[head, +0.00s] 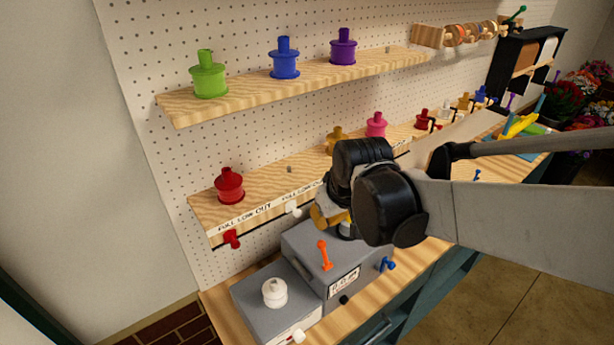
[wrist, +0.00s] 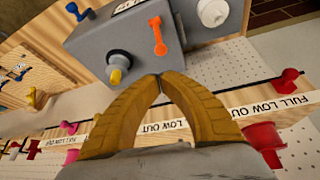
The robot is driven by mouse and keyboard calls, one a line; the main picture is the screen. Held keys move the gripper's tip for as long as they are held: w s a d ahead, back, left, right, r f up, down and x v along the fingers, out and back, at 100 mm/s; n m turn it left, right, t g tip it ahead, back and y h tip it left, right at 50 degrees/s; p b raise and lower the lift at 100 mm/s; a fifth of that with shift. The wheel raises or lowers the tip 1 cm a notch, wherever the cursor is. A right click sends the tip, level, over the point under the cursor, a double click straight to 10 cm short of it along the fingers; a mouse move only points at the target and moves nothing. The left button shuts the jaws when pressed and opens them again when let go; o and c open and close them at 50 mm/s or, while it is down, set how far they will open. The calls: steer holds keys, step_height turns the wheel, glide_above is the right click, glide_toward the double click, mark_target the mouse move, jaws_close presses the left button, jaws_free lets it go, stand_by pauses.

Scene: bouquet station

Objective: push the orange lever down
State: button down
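The orange lever (head: 324,256) stands on the grey box and points up toward the shelves in the head view. It also shows in the wrist view (wrist: 157,36), just beyond my fingertips. My gripper (head: 322,217) is behind and above the lever, by the box's back edge; in the head view my arm partly hides it. In the wrist view my gripper's two tan fingers (wrist: 160,76) meet at the tips with nothing between them. A gap shows between the fingertips and the lever.
The grey box (head: 310,245) carries a blue knob (head: 387,264) at its right. A lower grey box with a white knob (head: 274,292) stands at left. A yellow-tipped black knob (wrist: 116,68) is near my fingers. Shelves with coloured spools rise behind.

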mark_target(323, 253)
steer(key=shift+s+d, duration=0.1)
steer(key=shift+s, duration=0.05)
steer(key=b+x, duration=0.2)
steer(key=x, duration=0.8)
